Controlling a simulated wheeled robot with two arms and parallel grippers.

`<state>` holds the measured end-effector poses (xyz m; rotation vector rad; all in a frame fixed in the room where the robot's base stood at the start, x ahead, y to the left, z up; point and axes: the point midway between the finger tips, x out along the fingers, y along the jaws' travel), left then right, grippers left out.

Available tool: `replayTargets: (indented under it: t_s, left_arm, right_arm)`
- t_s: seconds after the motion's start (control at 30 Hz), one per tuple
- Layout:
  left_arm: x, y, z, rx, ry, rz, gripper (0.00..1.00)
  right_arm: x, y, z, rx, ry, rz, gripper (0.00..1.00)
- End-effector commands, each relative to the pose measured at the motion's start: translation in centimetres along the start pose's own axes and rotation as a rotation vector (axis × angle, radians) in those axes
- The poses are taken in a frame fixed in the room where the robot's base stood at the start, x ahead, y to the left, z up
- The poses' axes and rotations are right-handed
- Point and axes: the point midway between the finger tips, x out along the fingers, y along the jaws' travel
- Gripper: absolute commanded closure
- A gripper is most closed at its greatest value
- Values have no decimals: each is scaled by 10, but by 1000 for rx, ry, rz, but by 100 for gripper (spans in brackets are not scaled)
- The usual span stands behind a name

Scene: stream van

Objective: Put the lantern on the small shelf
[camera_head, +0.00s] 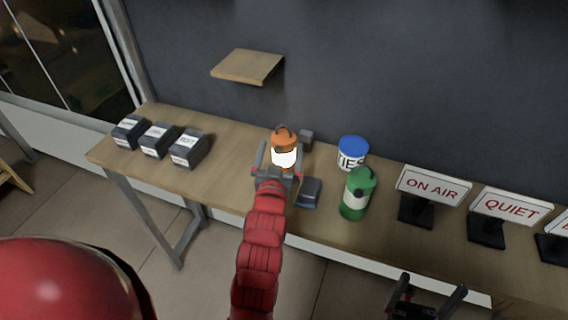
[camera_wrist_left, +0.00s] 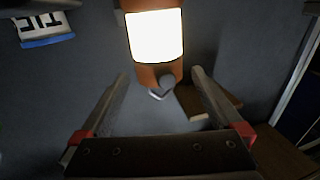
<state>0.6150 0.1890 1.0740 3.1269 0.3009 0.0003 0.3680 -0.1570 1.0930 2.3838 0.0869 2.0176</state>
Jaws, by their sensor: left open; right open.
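The lantern (camera_head: 285,157) is orange with a glowing white middle and stands on the wooden table. It also shows large at the top of the left wrist view (camera_wrist_left: 155,37). My left gripper (camera_head: 279,153) is open at the lantern, with one finger on each side in the head view; I cannot tell whether either finger touches it. The small shelf (camera_head: 246,66) is a light wooden board on the dark wall, behind and left of the lantern. My right gripper (camera_head: 427,292) is open and empty at the bottom right, in front of the table.
Three dark labelled boxes (camera_head: 157,141) stand on the table (camera_head: 225,160) at left. Right of the lantern are a blue-lidded can (camera_head: 352,152), a green container (camera_head: 357,194), a dark box (camera_head: 310,192) and signs (camera_head: 432,187). The shelf top is empty.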

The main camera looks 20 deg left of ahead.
Motion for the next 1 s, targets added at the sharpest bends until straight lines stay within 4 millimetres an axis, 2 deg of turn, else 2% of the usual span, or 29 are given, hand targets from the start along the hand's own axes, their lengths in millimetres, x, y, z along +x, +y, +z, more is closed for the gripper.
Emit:
replayTargets:
  t_s: [0.1, 0.43, 0.6, 0.7, 1.0]
  left_arm:
    - [16, 0, -2, 2, -2, 0, 0]
    - [35, 0, -5, 0, -2, -1, 0]
    - [58, 0, -8, 1, -4, -1, 0]
    - [70, 1, -7, 0, 0, 0, 0]
    - [76, 1, -3, 0, 0, 1, 2]
  right_arm:
    - [10, 1, -2, 0, 0, 0, 0]
    - [21, 1, -3, 0, -1, 0, 0]
    - [37, 2, -6, 0, -1, 0, 0]
    - [40, 2, -6, 0, -1, 0, 0]
    - [40, 2, -6, 0, -1, 0, 0]
